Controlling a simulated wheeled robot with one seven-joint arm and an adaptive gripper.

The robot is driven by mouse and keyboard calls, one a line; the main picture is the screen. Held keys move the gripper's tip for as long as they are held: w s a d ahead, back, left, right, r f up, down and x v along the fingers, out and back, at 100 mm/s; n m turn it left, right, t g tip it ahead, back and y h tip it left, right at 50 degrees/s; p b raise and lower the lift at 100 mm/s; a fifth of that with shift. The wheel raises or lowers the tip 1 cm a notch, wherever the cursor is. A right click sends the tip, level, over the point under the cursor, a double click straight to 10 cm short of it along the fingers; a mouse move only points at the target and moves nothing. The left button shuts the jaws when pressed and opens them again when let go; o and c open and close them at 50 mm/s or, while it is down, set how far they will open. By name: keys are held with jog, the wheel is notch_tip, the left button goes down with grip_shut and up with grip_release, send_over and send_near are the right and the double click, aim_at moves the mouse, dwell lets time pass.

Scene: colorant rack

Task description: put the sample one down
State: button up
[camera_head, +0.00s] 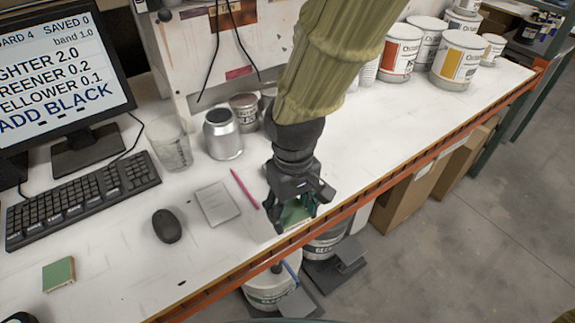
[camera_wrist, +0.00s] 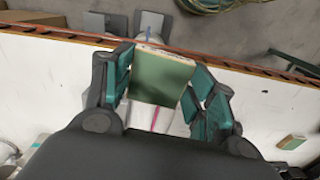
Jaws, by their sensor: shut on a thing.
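My gripper (camera_head: 291,212) is above the bench near its front orange edge, pointing down. In the wrist view, it is shut on a flat green sample (camera_wrist: 160,78) with a pale edge, held between the teal finger pads. The held sample also shows in the head view (camera_head: 294,214), partly hidden by the fingers. I cannot tell whether it touches the bench. A second green sample (camera_head: 59,274) lies flat on the bench at the lower left; it also shows at the right of the wrist view (camera_wrist: 292,142).
The white bench (camera_head: 120,280) has a grey pad (camera_head: 217,203), pink pencil (camera_head: 245,188), mouse (camera_head: 166,226), keyboard (camera_head: 80,202), clear beaker (camera_head: 170,146) and silver can (camera_head: 222,136). The monitor (camera_head: 60,80) reads "ADD BLACK". Paint cans (camera_head: 460,60) stand at the back right.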

jog(key=shift+s+r, duration=0.15)
jog(key=shift+s, duration=0.1)
jog(key=shift+w+r, duration=0.1)
jog(key=shift+w, duration=0.15)
jog(key=w+p, duration=0.1)
jog(key=w, duration=0.4)
jog(key=w+f+p, duration=0.1)
jog(key=w+p, duration=0.1)
jog(key=w, duration=0.3)
jog(key=w+p, duration=0.1)
jog(key=w, duration=0.4)
jog(key=shift+w+f, duration=0.15)
jog(key=shift+f, duration=0.1)
jog(key=shift+w+f+p, duration=0.1)
jog(key=shift+f+p, duration=0.1)
jog(key=shift+p, duration=0.1)
jog(key=shift+f+p, duration=0.55)
jog(key=shift+f, duration=1.1)
jog(key=shift+f, duration=0.1)
jog(key=o, duration=0.9)
